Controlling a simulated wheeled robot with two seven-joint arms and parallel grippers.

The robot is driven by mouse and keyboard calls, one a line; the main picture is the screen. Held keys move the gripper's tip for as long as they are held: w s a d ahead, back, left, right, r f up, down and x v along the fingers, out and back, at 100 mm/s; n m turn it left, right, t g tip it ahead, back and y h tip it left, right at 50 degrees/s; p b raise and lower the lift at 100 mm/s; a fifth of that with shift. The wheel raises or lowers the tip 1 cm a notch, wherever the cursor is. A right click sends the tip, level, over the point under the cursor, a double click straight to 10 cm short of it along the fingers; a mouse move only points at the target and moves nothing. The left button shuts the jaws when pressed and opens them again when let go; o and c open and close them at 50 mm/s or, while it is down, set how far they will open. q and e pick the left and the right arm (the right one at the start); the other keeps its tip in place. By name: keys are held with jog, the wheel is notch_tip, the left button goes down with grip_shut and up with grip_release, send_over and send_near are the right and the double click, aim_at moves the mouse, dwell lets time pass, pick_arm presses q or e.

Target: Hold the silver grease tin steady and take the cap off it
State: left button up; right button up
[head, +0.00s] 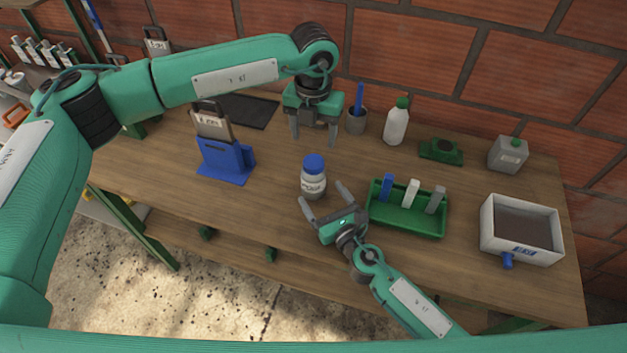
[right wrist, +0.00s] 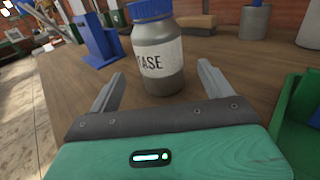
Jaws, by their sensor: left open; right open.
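The silver grease tin (head: 313,185) stands upright on the wooden table, with a white label and a blue cap (head: 314,163) on top. In the right wrist view the tin (right wrist: 158,62) stands just beyond my right fingertips, its label partly readable as "ASE"; the top of the cap (right wrist: 150,8) is cut off by the frame. My right gripper (head: 322,195) is open and low over the table, its fingers pointing toward the tin from the front right, with nothing between them. My left gripper (head: 314,143) is open and empty, pointing down above and behind the tin.
A green tray (head: 405,222) with blue, white and grey pieces stands close right of my right gripper. A blue stand (head: 225,160) is left of the tin. A grey cup (head: 356,121), white bottle (head: 396,125) and grey canister (head: 508,155) stand behind. A white box (head: 487,232) is far right.

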aim_at(311, 176)
pick_arm(q)
jog(key=shift+w+f, duration=0.1)
jog(key=shift+w, duration=0.05)
pick_arm(e)
jog(key=x, duration=0.6)
jog(key=shift+w, duration=0.25)
jog(key=shift+w+a+r, duration=0.15)
jog(key=shift+w+a, duration=0.15)
jog(key=shift+w, duration=0.1)
